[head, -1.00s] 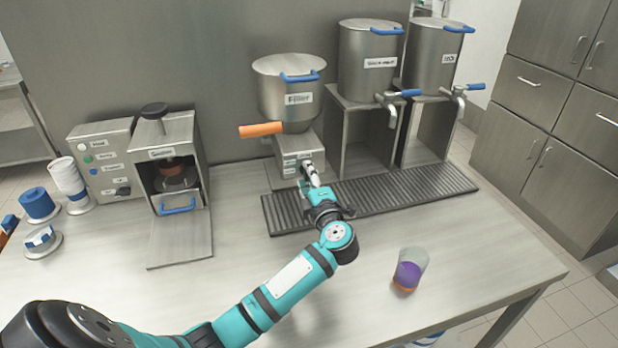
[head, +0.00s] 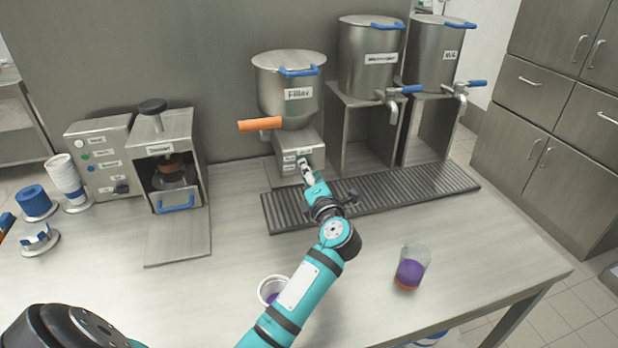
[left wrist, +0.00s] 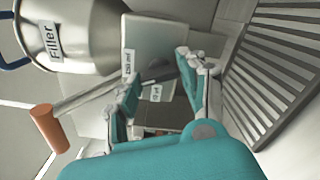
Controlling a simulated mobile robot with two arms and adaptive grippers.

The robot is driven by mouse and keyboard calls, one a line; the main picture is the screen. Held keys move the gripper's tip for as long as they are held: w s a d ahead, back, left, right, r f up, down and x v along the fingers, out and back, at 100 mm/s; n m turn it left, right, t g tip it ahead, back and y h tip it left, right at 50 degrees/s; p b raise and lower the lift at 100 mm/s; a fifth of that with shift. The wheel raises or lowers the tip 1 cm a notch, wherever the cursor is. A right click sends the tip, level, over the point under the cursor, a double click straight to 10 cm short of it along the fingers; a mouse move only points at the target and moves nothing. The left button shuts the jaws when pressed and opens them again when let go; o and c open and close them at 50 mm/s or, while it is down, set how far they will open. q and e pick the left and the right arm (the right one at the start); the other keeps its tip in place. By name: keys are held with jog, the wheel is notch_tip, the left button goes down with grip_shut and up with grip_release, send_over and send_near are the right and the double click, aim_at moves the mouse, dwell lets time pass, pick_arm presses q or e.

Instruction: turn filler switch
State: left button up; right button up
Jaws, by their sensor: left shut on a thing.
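The filler is a steel pot (head: 290,92) marked "Filler" with an orange handle (head: 260,124), on a small labelled base (head: 300,148). My left gripper (head: 308,170) is at the front of this base and hides the switch in the head view. In the left wrist view the left gripper (left wrist: 160,82) has its fingers on both sides of a dark switch knob (left wrist: 156,71) on the base, beside small volume labels. It is shut on this switch. The exact turn of the switch is hard to see. My right gripper is not in view.
A ribbed drip tray (head: 400,203) runs in front of the filler and two tap pots. A clear cup with purple contents (head: 411,270) stands at the right. A white cup (head: 272,288) stands close beside my left arm. A sealing machine (head: 172,165) is at the left.

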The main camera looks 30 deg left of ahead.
pick_arm(q)
jog(key=shift+f+n+b, duration=0.2)
jog(key=shift+n+b, duration=0.65)
jog(key=shift+n, duration=1.05)
jog(key=o, duration=1.2)
jog(key=shift+r, duration=0.1)
jog(key=shift+c, duration=0.2)
notch_tip(320, 180, up, 10)
